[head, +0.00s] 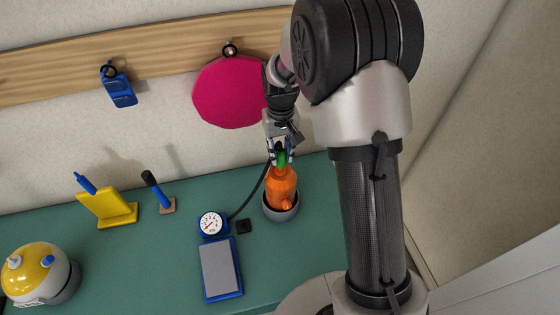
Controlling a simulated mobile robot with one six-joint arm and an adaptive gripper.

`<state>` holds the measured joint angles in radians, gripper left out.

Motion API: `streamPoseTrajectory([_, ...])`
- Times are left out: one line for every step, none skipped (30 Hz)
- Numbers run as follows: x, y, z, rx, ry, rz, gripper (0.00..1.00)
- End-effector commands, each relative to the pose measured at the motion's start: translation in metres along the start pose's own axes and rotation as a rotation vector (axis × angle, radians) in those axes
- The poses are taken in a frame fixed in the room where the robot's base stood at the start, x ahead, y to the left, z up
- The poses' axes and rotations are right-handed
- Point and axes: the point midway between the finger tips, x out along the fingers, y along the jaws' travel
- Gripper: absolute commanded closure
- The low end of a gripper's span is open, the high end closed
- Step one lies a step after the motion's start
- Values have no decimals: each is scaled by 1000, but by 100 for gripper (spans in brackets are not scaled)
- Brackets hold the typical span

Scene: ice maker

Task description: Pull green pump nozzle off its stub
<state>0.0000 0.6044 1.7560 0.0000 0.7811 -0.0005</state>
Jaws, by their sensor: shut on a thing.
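The green pump nozzle (282,159) shows as a small green patch at the top of an orange bottle (283,184). The bottle stands in a grey round holder (281,212) on the green counter, close to the wall. My gripper (281,156) comes down from above and is shut on the green nozzle. Its fingers cover most of the nozzle. The stub under the nozzle is hidden, and I cannot tell whether nozzle and bottle are apart.
A round gauge (211,223) with a black hose and a blue-framed grey pad (221,268) lie left of the bottle. A yellow stand (108,207) and a yellow-white dome (41,274) are further left. A magenta disc (230,92) hangs behind my gripper.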

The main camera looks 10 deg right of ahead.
Motion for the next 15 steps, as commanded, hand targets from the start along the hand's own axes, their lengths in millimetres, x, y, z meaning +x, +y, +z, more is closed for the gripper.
streamPoseTrajectory([-3,0,0,0,1,0,100])
streamPoseTrajectory([-4,0,0,0,0,0,100])
streamPoseTrajectory([-5,0,0,0,0,0,100])
streamPoseTrajectory([-6,0,0,0,0,0,100])
streamPoseTrajectory([-7,0,0,0,0,0,100])
streamPoseTrajectory([-7,0,0,0,0,0,100])
streamPoseTrajectory([-7,0,0,0,0,0,100])
streamPoseTrajectory([-8,0,0,0,0,0,100])
streamPoseTrajectory([-7,0,0,0,0,0,100])
streamPoseTrajectory([-7,0,0,0,0,0,100])
streamPoseTrajectory([-7,0,0,0,0,0,100])
streamPoseTrajectory([-7,0,0,0,0,0,100])
streamPoseTrajectory([-7,0,0,0,0,0,100])
streamPoseTrajectory([-7,0,0,0,0,0,100])
streamPoseTrajectory([-7,0,0,0,0,0,100])
